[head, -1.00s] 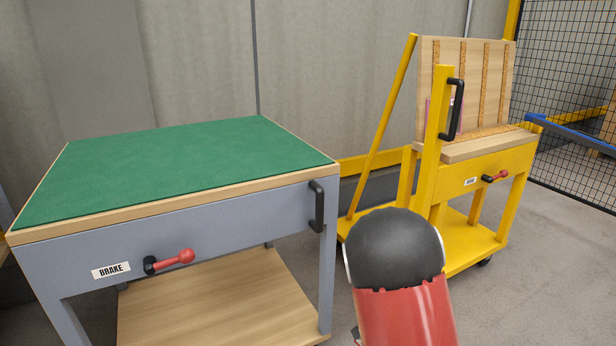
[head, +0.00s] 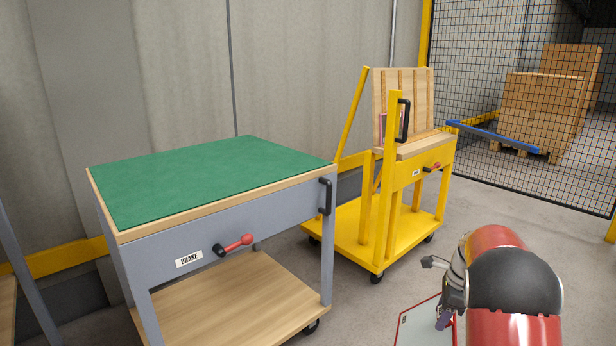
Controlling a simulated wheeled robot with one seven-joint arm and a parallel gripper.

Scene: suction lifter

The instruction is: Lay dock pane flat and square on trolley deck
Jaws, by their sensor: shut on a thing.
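A clear pane with a thin red edge (head: 412,327) hangs tilted at the bottom of the view, its lower part cut off by the frame. My gripper (head: 444,319) is at the pane's upper right part, shut on a small dark purple piece that looks like the suction lifter's handle. The grip is small and partly hidden by my wrist. A grey trolley with a flat green deck (head: 215,178) stands at left, its deck empty. The pane is well to the right of this deck and lower than it, touching nothing else in view.
A yellow trolley (head: 345,232) with an upright slatted wooden rack (head: 408,98) stands behind, a pinkish-edged item by its post. The grey trolley has a black handle (head: 325,196) and red brake lever (head: 238,243). A mesh fence (head: 500,130) closes the right. Floor at right is clear.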

